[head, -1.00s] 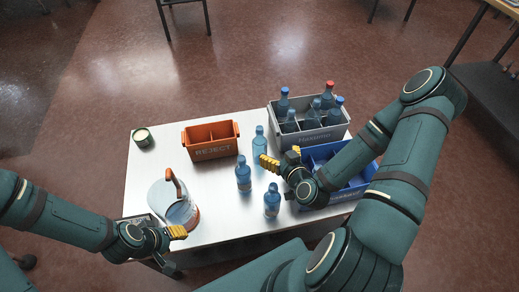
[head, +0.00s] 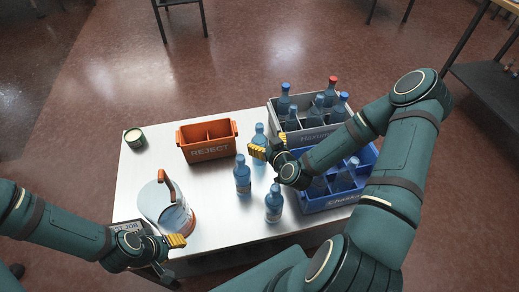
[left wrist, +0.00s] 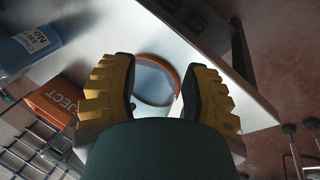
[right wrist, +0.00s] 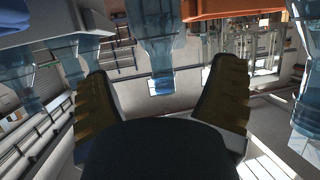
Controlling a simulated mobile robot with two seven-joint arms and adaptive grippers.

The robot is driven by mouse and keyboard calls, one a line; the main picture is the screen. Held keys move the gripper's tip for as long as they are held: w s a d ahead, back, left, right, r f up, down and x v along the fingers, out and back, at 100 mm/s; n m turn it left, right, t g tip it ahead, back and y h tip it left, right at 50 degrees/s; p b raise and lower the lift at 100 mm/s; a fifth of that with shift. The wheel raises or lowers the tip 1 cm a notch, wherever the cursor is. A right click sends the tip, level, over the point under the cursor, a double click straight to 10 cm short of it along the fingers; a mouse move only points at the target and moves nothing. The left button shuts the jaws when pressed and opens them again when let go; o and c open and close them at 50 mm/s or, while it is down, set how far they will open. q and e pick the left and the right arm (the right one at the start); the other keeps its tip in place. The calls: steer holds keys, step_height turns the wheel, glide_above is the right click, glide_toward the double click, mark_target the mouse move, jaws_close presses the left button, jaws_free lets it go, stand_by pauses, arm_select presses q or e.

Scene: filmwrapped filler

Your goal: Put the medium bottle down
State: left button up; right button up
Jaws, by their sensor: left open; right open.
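Three blue bottles stand upright on the white table: a back one (head: 259,132), a middle one (head: 242,177) and a front one (head: 274,206). I cannot tell for certain which is the medium one. My right gripper (head: 264,150) is open beside the back bottle and partly covers it in the head view. In the right wrist view, a clear blue bottle (right wrist: 158,45) shows beyond and between the open fingers, not gripped. My left gripper (head: 178,241) is open near the table's front left. In the left wrist view, the clear jug (left wrist: 155,80) shows beyond its fingers.
An orange REJECT crate (head: 210,149) stands at the back. A grey crate (head: 310,138) with several bottles stands back right, with a blue crate (head: 325,204) holding bottles in front. A jug with an orange handle (head: 166,190) and a small tin (head: 134,136) are at left.

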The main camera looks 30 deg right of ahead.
mark_target(261, 137)
steer(key=b+x, duration=0.1)
steer(key=x, duration=0.4)
steer(key=shift+w+f, duration=0.1)
steer(key=shift+w, duration=0.2)
steer(key=shift+c, duration=0.4)
